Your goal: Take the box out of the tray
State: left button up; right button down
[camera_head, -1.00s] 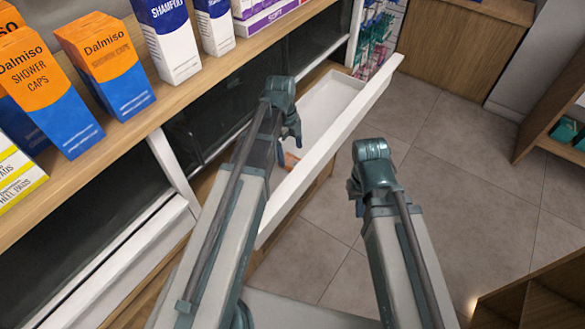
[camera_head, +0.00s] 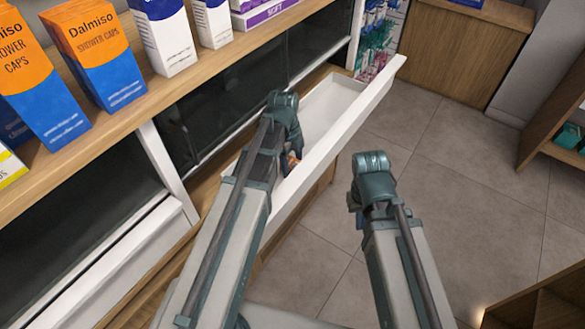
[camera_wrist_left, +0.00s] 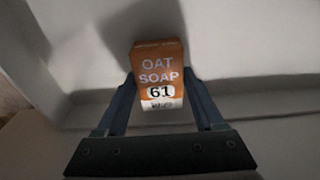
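The box is a small orange and white carton marked "OAT SOAP 61" (camera_wrist_left: 159,72), seen in the left wrist view between my left gripper's fingers (camera_wrist_left: 160,82). Both fingers lie against its sides, so the gripper looks shut on it. In the head view only a bit of orange from the box (camera_head: 292,160) shows below my left gripper (camera_head: 288,152), inside the long white tray (camera_head: 352,116). Whether the box touches the tray floor is unclear. My right gripper (camera_head: 356,205) hangs outside the tray to its right, mostly hidden behind its wrist.
A wooden shelf (camera_head: 60,170) on the left carries orange and blue shower cap boxes (camera_head: 97,55) and white and blue boxes (camera_head: 163,35). Dark glass fronts lie below it. The tiled floor (camera_head: 450,170) on the right is clear. A wooden cabinet (camera_head: 465,50) stands behind.

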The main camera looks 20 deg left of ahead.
pick_arm(q)
jog(key=c, duration=0.9)
